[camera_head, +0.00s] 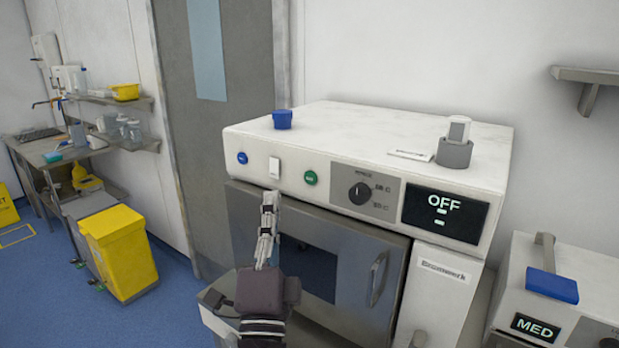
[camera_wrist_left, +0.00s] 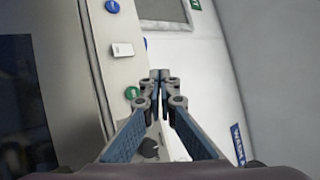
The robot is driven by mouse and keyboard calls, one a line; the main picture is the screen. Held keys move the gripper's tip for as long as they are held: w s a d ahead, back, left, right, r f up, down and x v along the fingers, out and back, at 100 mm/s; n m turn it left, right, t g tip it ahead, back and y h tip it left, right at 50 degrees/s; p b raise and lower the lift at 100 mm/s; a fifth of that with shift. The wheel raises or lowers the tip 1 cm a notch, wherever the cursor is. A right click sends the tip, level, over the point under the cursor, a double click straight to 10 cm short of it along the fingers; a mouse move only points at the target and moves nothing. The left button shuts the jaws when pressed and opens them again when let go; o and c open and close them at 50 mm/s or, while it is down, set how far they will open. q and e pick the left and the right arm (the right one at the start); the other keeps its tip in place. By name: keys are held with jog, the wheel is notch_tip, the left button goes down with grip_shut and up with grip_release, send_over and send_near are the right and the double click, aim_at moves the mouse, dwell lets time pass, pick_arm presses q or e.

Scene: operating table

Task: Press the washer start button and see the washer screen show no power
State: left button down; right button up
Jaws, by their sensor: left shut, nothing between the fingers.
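The washer (camera_head: 350,150) is a white and grey machine with a sloped front panel. Its screen (camera_head: 445,215) reads "OFF" with small marks below. A green button (camera_head: 310,178), a blue button (camera_head: 242,158) and a white switch (camera_head: 274,167) sit on the panel's left part. In the left wrist view, the green button (camera_wrist_left: 132,92), white switch (camera_wrist_left: 122,50) and blue button (camera_wrist_left: 112,6) also show. My left gripper (camera_head: 269,198) is shut and empty, in front of the panel just below the white switch. Contact cannot be told. My right gripper is not in view.
A knob (camera_head: 360,193) sits between the green button and screen. A blue cup (camera_head: 282,119) and a grey holder (camera_head: 454,153) stand on top. The door handle (camera_head: 377,278) sticks out below. A second machine (camera_head: 560,300) is at right, a yellow bin (camera_head: 120,252) at left.

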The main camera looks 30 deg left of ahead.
aim_at(310, 178)
pick_arm(q)
jog(key=w, duration=0.7)
jog(key=shift+w+d, duration=0.3)
jog(key=shift+w, duration=0.05)
dwell(1.1)
jog(key=shift+w, duration=0.45)
jog(key=shift+w+b, duration=0.3)
jog(key=shift+w, duration=0.05)
dwell(0.5)
jog(key=shift+s, duration=0.8)
